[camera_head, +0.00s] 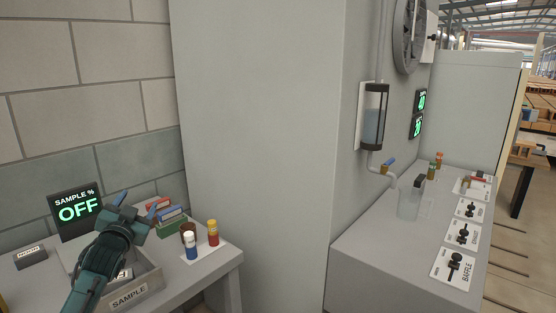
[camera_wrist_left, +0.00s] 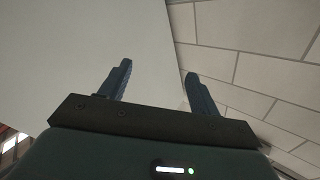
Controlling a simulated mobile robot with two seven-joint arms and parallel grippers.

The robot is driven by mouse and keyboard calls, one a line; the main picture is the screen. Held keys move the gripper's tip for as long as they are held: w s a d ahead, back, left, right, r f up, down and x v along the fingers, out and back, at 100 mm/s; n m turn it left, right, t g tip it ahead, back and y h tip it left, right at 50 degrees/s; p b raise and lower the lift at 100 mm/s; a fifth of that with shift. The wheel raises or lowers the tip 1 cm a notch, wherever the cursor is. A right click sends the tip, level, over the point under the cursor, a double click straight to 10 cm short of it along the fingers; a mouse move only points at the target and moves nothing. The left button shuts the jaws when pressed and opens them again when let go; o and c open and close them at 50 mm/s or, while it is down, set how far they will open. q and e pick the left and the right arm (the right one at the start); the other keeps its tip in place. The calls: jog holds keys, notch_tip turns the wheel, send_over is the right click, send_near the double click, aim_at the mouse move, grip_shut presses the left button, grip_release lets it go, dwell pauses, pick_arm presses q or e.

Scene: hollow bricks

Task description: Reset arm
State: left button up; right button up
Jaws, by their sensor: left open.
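My left gripper (camera_head: 137,205) is in the head view at the lower left, above the left table and the grey sample tray. Its two blue-tipped fingers are spread apart with nothing between them. In the left wrist view the same open gripper (camera_wrist_left: 160,85) faces a plain pale panel and a block wall, and no object is between the fingers. My left forearm hides part of the tray and table. My right gripper is not in either view.
A right counter (camera_head: 375,245) carries a clear beaker (camera_head: 410,201) and several baffle levers (camera_head: 455,262).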

pick_arm(q)
jog(key=s+d+f+g+h, duration=0.1)
jog(key=s+d+f+g, duration=0.1)
jog(key=s+d+f, duration=0.4)
jog(key=s+d+f+n+g+h, duration=0.1)
jog(key=s+f, duration=0.3)
jog(key=f, duration=0.5)
jog(key=s+d+f+g+h, duration=0.1)
jog(key=s+d+f+g, duration=0.1)
jog(key=s+d+f, duration=0.4)
jog(key=s+d+f+g, duration=0.1)
jog(key=s+d+f, duration=0.1)
jog(key=s, duration=0.6)
jog(key=s+d+f+g+h, duration=0.1)
jog(key=s+d+f, duration=0.2)
jog(key=s, duration=0.4)
jog(key=s+d+f+g+h, duration=0.1)
jog(key=s+d+f, duration=0.2)
jog(key=s, duration=0.5)
jog(key=shift+s+f+n+g, duration=0.3)
jog(key=shift+f+n, duration=0.05)
jog(key=shift+n, duration=0.05)
